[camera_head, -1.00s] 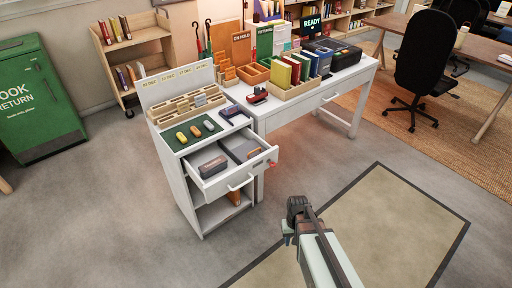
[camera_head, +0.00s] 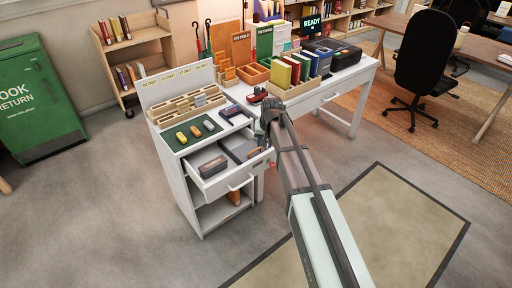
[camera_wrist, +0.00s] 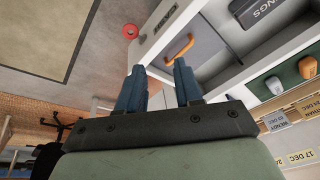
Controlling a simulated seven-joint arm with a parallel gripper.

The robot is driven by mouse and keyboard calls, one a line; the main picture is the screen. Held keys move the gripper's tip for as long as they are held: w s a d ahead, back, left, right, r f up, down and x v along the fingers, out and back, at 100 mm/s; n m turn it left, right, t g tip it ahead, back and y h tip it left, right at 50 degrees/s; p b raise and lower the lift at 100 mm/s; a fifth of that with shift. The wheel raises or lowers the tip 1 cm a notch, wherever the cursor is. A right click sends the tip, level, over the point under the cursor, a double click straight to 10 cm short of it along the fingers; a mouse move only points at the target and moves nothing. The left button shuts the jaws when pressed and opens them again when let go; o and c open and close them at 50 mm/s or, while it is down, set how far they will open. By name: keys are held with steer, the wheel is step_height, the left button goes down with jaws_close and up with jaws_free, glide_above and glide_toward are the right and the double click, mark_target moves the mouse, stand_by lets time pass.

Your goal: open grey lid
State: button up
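The grey lid (camera_wrist: 205,50) has an orange handle (camera_wrist: 180,48) and lies closed in the right part of the open white drawer (camera_head: 232,185). In the head view the lid (camera_head: 240,149) is partly hidden by my arm. My gripper (camera_wrist: 157,68) is open and empty in the wrist view. Its two blue fingers point toward the handle, which is just beyond the fingertips and nearer the right finger. No contact shows. In the head view my gripper (camera_head: 265,136) is over the drawer's right side, its fingers hard to make out.
A dark box (camera_head: 212,166) with a label sits in the drawer's left part. A green mat (camera_head: 195,132) with small stamps and a wooden rack lie on the cabinet top. A white desk (camera_head: 345,75) stands right behind my arm. A red knob (camera_wrist: 130,31) is near the drawer.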

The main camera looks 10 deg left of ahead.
steer(key=w+a+r+m, duration=0.2)
steer(key=w+r+m, duration=0.1)
steer(key=w+r, duration=0.2)
steer(key=m+g, duration=0.1)
steer(key=m, duration=0.6)
glide_above(256, 155)
step_height(256, 155, down, 14)
steer(key=shift+w+f, duration=0.1)
steer(key=shift+w, duration=0.05)
jaws_close()
stand_by(0.3)
stand_by(1.1)
